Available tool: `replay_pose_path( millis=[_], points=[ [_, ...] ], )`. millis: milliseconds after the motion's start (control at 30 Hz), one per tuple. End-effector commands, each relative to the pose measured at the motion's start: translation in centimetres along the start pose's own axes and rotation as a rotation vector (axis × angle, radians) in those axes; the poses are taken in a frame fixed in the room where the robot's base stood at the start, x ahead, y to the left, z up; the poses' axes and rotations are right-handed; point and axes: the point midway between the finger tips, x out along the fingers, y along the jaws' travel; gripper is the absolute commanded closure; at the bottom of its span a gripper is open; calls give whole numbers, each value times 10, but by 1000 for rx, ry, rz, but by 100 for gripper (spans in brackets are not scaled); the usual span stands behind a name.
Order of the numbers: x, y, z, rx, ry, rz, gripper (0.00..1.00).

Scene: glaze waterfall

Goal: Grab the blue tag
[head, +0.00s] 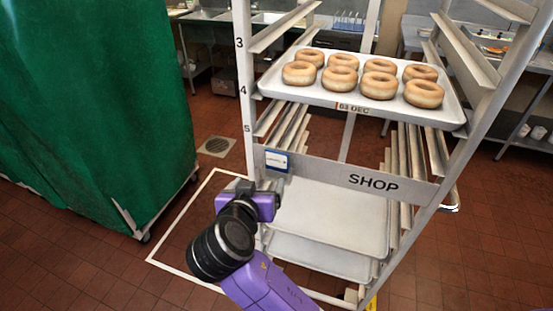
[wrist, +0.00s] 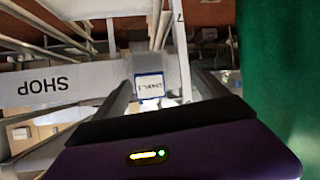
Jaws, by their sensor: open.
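The blue tag (head: 277,161) is a small white card with a blue border. It sits at the left end of the grey SHOP bar (head: 335,174) on the rack. In the wrist view the tag (wrist: 150,86) shows upside down, beyond and between my two fingers. My gripper (head: 270,184) is just below and in front of the tag in the head view. It also shows in the wrist view (wrist: 160,80), with its fingers spread apart and nothing held. Whether the fingertips reach as far as the tag is unclear.
The metal rack holds a tray (head: 290,91) of several donuts above the bar, and empty trays (head: 330,215) below. A rack upright stands close by the tag. A green covered cart (head: 95,110) is on the left. Tiled floor (head: 185,260) lies open at lower left.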

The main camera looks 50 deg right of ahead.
Motion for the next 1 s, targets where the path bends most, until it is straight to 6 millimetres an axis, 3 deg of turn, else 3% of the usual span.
replay_pose_path(
  millis=[33, 100, 233, 367, 1000],
  points=[
    [-5, 0, -21, 47, 2, 38, 16],
    [-10, 3, -36, 101, -1, 85, 16],
    [-15, 6, -51, 161, -7, 137, 16],
    [-10, 10, -54, 177, -9, 155, 16],
    [58, 29, -54, 175, -10, 153, 16]
  ],
)
